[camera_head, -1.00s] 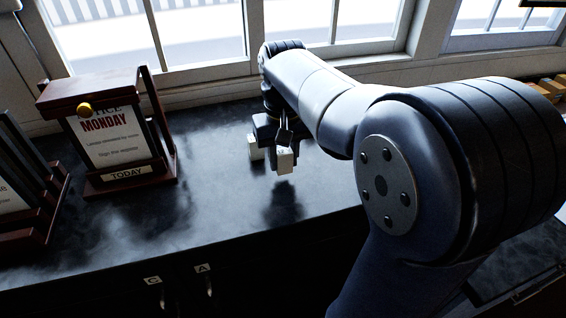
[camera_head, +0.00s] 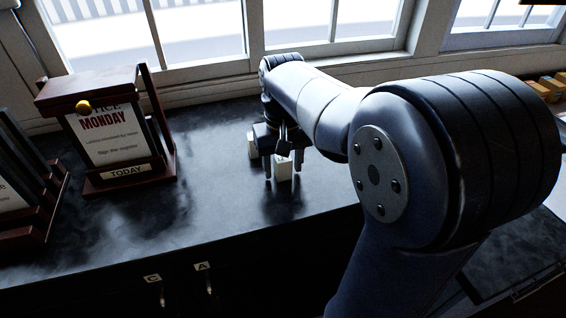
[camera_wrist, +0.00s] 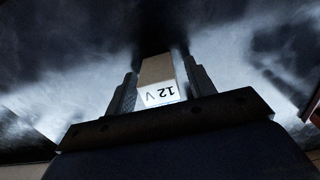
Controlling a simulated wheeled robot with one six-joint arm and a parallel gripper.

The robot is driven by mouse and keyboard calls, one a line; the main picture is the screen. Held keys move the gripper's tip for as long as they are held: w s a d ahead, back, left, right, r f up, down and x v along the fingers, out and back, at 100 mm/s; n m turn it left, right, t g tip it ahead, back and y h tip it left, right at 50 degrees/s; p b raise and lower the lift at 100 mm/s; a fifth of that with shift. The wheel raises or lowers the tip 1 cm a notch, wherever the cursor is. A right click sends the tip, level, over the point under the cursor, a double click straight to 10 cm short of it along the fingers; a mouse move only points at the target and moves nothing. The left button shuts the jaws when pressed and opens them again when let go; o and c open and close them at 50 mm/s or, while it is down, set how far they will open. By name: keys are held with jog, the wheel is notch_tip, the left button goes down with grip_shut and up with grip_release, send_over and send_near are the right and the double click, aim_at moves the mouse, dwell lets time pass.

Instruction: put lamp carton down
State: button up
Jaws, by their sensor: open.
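The lamp carton (camera_head: 282,169) is a small pale box on the dark, glossy counter, its lower edge at or very near the surface. In the wrist view the carton (camera_wrist: 157,71) has a tan side and a white end marked "12 V", upside down. My gripper (camera_head: 282,177) points down, with one dark finger on each side of the carton. The jaws are open around it; in the wrist view the gripper (camera_wrist: 161,68) shows a narrow gap beside the carton. Another pale block (camera_head: 252,145) shows behind my gripper; I cannot tell whether it is separate.
A wooden stand with a "MONDAY" sign (camera_head: 110,135) stands left on the counter (camera_head: 215,190). A dark wooden rack (camera_head: 30,205) is at the far left. Windows run along the back. The counter between the sign and my gripper is clear. Drawer labels C and A mark the front.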

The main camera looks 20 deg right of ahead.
jog(key=shift+r, duration=0.1)
notch_tip(320, 180, up, 12)
jog(key=shift+p, duration=0.35)
dwell(0.4)
